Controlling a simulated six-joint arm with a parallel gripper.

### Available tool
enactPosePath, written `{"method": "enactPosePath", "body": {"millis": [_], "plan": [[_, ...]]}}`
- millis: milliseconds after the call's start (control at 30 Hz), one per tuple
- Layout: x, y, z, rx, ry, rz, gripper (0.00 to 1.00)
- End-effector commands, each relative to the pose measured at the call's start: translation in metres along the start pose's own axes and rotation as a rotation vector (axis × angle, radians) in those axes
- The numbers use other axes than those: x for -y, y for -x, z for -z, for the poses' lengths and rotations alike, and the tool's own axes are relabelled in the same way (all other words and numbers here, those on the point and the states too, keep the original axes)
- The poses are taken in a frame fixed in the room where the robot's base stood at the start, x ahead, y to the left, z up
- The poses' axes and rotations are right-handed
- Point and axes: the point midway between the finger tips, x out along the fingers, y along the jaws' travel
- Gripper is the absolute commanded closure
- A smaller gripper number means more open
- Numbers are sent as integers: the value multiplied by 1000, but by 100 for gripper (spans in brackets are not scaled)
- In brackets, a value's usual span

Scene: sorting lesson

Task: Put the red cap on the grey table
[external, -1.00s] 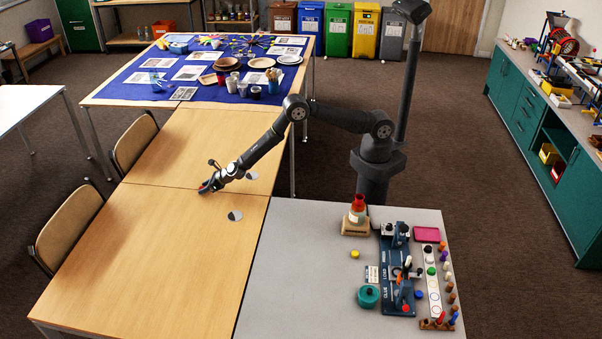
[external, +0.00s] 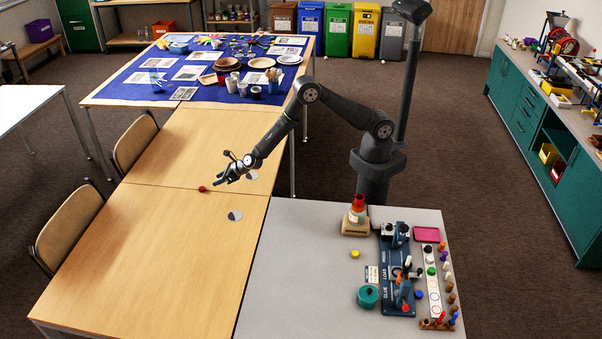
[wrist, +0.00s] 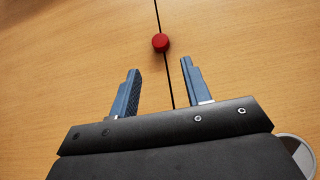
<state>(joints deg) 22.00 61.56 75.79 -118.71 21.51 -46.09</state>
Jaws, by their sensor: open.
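The red cap (external: 202,189) lies on the wooden table (external: 150,240), at the seam between two table tops. It also shows in the wrist view (wrist: 160,42), ahead of the fingertips and between their lines. My gripper (external: 222,178) is open and empty, above the wooden table and to the right of the cap. In the wrist view both fingers of my gripper (wrist: 160,65) stand apart and do not touch the cap. The grey table (external: 290,260) stands at the front right, beside the wooden table.
The grey table's left part is clear. Two chairs stand left of the wooden table.

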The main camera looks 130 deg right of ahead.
Motion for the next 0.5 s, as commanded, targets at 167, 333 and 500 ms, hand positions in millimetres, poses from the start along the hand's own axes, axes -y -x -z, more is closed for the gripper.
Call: {"method": "enactPosePath", "body": {"millis": [167,333,500], "plan": [[0,17,0,0,0,1,54],[0,21,0,1,0,0,48],[0,21,0,0,0,0,48]]}}
